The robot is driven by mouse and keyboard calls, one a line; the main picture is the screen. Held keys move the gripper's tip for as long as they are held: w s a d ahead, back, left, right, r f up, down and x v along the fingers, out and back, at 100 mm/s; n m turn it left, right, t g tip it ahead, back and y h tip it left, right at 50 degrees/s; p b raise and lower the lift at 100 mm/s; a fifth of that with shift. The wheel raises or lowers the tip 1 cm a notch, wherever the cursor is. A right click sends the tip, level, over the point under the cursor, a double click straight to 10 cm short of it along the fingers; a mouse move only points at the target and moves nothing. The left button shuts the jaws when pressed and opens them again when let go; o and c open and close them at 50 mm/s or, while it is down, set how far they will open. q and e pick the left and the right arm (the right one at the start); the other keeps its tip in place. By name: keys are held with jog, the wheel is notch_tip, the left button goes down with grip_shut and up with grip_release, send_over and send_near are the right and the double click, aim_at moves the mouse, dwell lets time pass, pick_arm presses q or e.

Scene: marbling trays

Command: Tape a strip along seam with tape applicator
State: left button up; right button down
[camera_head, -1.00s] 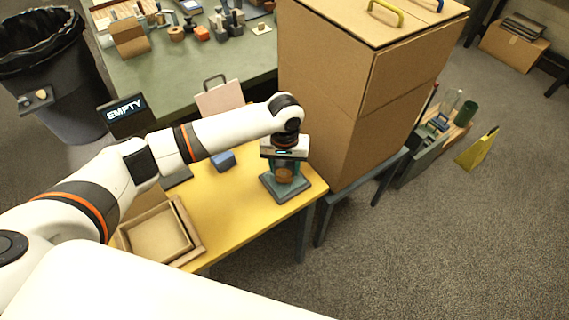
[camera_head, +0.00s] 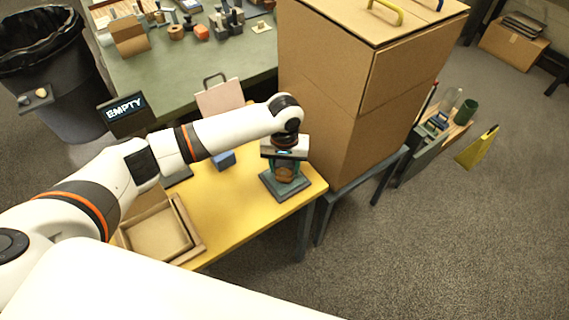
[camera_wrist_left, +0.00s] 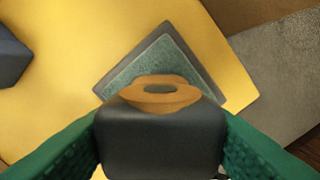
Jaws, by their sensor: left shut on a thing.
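My left gripper (camera_head: 285,163) is over the near right corner of the yellow table, pointing down. Its green fingers are shut on the tape applicator (camera_head: 285,174), which has a dark body and a brown tape roll. In the left wrist view the applicator's dark body (camera_wrist_left: 162,135) sits between the fingers, with the brown roll at its far end. Below it is a square grey-green stand (camera_head: 287,190); I cannot tell if the applicator touches it. A tall cardboard carton (camera_head: 335,110) stands to the right, with a seam line across its side. My right gripper is not in view.
A shallow cardboard tray (camera_head: 200,246) and a blue block (camera_head: 224,160) are on the yellow table (camera_head: 235,205). A green workbench (camera_head: 180,75) holds several tools.

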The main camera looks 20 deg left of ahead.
pick_arm(q)
jog(key=shift+s+f+p, duration=0.1)
jog(key=shift+f+p, duration=0.1)
jog(key=shift+p, duration=0.3)
dwell(1.8)
notch_tip(320, 180, up, 7)
jog(key=p, duration=0.9)
jog(key=shift+r, duration=0.2)
dwell(0.5)
